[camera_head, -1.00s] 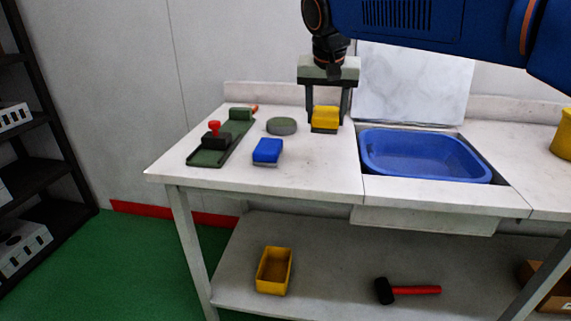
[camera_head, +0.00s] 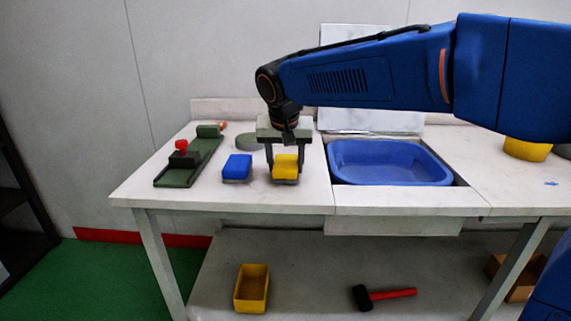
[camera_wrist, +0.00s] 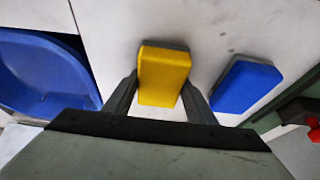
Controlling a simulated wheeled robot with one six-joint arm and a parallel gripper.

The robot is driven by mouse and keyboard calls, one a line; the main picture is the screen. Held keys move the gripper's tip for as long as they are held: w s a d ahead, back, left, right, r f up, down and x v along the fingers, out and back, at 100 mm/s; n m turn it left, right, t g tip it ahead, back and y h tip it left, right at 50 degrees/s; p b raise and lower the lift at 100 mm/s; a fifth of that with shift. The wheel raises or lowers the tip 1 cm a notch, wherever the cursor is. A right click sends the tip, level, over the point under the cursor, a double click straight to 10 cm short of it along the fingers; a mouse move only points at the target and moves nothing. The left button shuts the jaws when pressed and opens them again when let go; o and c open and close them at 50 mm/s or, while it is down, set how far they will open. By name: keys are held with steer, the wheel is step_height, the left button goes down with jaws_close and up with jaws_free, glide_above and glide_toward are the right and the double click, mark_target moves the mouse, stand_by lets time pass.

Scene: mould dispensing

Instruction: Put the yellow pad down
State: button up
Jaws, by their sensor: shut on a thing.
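The yellow pad (camera_head: 285,167) has a grey underside and is between the two fingers of my gripper (camera_head: 286,173). My gripper is shut on it, at the worktop right of the blue pad. The wrist view also shows the yellow pad (camera_wrist: 163,75) between the fingers of my gripper (camera_wrist: 163,92). The pad is at or just above the white worktop (camera_head: 240,201); I cannot tell whether it touches.
The blue pad (camera_head: 237,168) lies close on the left. A green fixture with a red knob (camera_head: 181,146) stands further left. A grey-green round piece (camera_head: 250,143) is partly hidden behind my gripper. A blue basin (camera_head: 388,168) is on the right. The worktop's front strip is clear.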

steer(key=shift+f, duration=0.2)
steer(key=o, duration=0.9)
steer(key=v, duration=1.2)
steer(key=s+d+f, duration=0.4)
steer(key=s+d, duration=0.1)
steer(key=d, duration=0.4)
steer(key=s+d+f, duration=0.3)
steer(key=s+d, duration=0.1)
steer(key=d, duration=0.6)
steer(key=s+d+f, duration=0.3)
steer(key=s+f, duration=0.2)
steer(key=s+d+f, duration=0.4)
steer(key=s+f, duration=0.2)
steer(key=s+d+f, duration=0.4)
steer(key=s+f, duration=0.1)
steer(key=shift+s+f, duration=0.25)
steer(key=shift+s, duration=0.1)
